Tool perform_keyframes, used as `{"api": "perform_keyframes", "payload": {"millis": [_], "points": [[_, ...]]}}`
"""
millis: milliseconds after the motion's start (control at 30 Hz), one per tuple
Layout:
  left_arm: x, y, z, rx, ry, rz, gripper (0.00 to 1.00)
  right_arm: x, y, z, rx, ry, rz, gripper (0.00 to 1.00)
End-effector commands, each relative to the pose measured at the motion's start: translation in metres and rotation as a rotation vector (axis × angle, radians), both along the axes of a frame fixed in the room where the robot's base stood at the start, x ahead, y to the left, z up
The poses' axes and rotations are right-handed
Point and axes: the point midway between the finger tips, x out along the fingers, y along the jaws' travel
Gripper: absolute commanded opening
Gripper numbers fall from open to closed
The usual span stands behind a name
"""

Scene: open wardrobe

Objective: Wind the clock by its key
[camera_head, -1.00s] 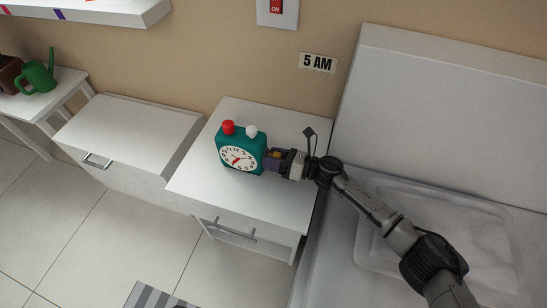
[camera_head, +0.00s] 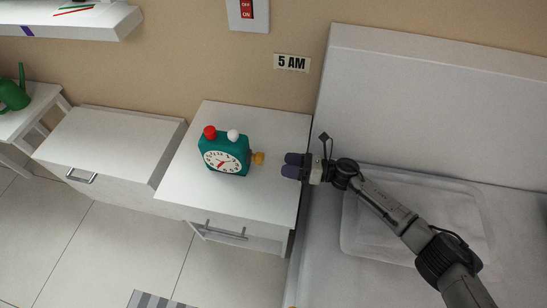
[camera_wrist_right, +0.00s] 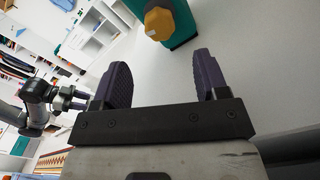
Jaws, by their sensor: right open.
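A teal clock (camera_head: 224,152) with a white face, a red button and a white button on top stands upright on the white nightstand. Its yellow key (camera_head: 258,158) sticks out from its right side. My right gripper (camera_head: 291,166) is open and empty, to the right of the key and apart from it. In the right wrist view the key (camera_wrist_right: 159,22) and part of the clock (camera_wrist_right: 181,20) show beyond the open fingers (camera_wrist_right: 160,80). My left gripper (camera_wrist_right: 80,98) shows small at the left of that view; its jaw state is unclear.
The nightstand (camera_head: 180,185) has free room around the clock. A bed (camera_head: 415,95) with a pillow (camera_head: 450,215) lies to the right. A "5 AM" sign (camera_head: 292,63) and a red switch (camera_head: 247,10) are on the wall. A white cabinet (camera_head: 110,140) stands to the left.

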Motion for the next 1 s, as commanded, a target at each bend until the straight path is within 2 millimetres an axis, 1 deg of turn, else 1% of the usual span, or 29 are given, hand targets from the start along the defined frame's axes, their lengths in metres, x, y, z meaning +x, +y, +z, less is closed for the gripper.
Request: {"api": "perform_keyframes", "payload": {"millis": [33, 100, 300, 467, 733, 767, 833, 900, 933, 1000], "points": [[0.0, 0.001, 0.004, 0.002, 0.0, -0.001, 0.43, -0.003, -0.008, 0.001, -0.001, 0.001, -0.001, 0.67], [0.0, 0.001, 0.006, 0.004, 0.0, -0.003, 0.43, -0.005, -0.016, 0.001, -0.001, 0.001, 0.0, 0.67], [0.0, 0.002, 0.009, 0.005, 0.0, -0.004, 0.43, -0.01, -0.03, 0.0, 0.0, 0.0, 0.001, 0.67], [0.0, 0.001, 0.009, 0.004, 0.0, -0.003, 0.43, -0.011, -0.034, 0.0, -0.001, -0.001, 0.001, 0.67], [0.0, -0.002, 0.01, -0.006, 0.0, 0.004, 0.43, -0.01, -0.034, 0.001, 0.0, -0.002, 0.001, 0.67], [0.0, -0.002, 0.01, -0.007, 0.0, 0.005, 0.43, -0.009, -0.034, 0.003, 0.0, -0.006, 0.001, 0.67], [0.0, -0.002, 0.01, -0.008, 0.0, 0.006, 0.43, -0.001, -0.037, 0.015, -0.004, -0.027, -0.002, 0.67], [0.0, -0.002, 0.011, -0.009, 0.0, 0.007, 0.43, 0.001, -0.038, 0.02, -0.039, -0.038, 0.017, 0.67], [0.0, -0.002, 0.011, -0.008, 0.001, 0.006, 0.43, 0.001, -0.038, 0.02, -0.056, -0.038, 0.029, 0.67], [0.0, -0.002, 0.012, -0.008, 0.001, 0.006, 0.43, -0.005, -0.037, 0.012, -0.064, -0.01, 0.046, 0.67]]}}
